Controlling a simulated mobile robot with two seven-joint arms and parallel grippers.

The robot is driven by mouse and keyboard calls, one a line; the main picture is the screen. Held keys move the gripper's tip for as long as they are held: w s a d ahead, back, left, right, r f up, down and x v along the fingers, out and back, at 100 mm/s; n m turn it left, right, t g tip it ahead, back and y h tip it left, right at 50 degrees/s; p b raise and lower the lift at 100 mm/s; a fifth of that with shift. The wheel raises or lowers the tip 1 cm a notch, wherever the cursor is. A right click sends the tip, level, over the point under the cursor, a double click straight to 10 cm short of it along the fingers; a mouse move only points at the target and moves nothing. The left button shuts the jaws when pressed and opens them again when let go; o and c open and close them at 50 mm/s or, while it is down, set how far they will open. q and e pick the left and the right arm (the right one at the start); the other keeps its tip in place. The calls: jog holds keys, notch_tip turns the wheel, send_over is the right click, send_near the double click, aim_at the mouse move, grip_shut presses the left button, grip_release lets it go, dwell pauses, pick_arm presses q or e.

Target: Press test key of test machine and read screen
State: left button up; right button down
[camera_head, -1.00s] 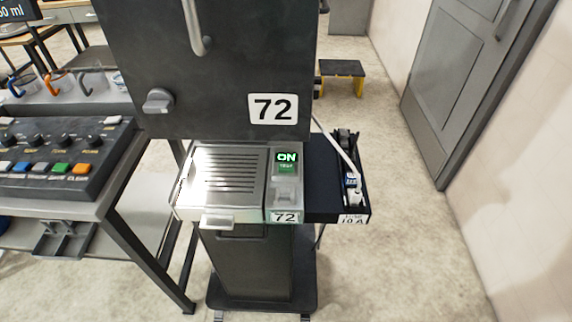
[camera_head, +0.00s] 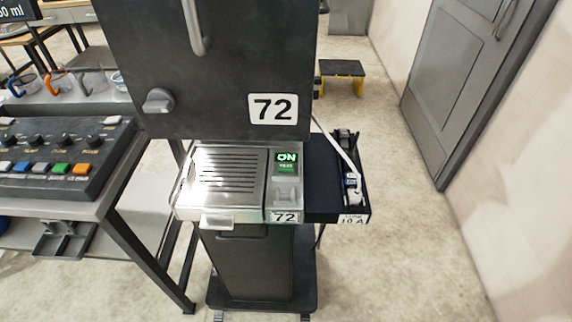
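The test machine (camera_head: 230,185) is a silver box with a slotted top, standing at the front of a dark cabinet (camera_head: 215,65) labelled 72. Its small screen (camera_head: 287,157) shows "ON" in green letters. Just below the screen is a small green key (camera_head: 286,168) with lettering too small to read surely. Neither of my grippers is in view, and nothing covers the machine's front panel.
A dark tray (camera_head: 335,180) with a white cable and plug, marked 10 A, adjoins the machine on the right. A table with a control panel (camera_head: 60,155) of knobs and coloured buttons stands left. A yellow-black step stool (camera_head: 342,76) is behind. Floor at right is clear.

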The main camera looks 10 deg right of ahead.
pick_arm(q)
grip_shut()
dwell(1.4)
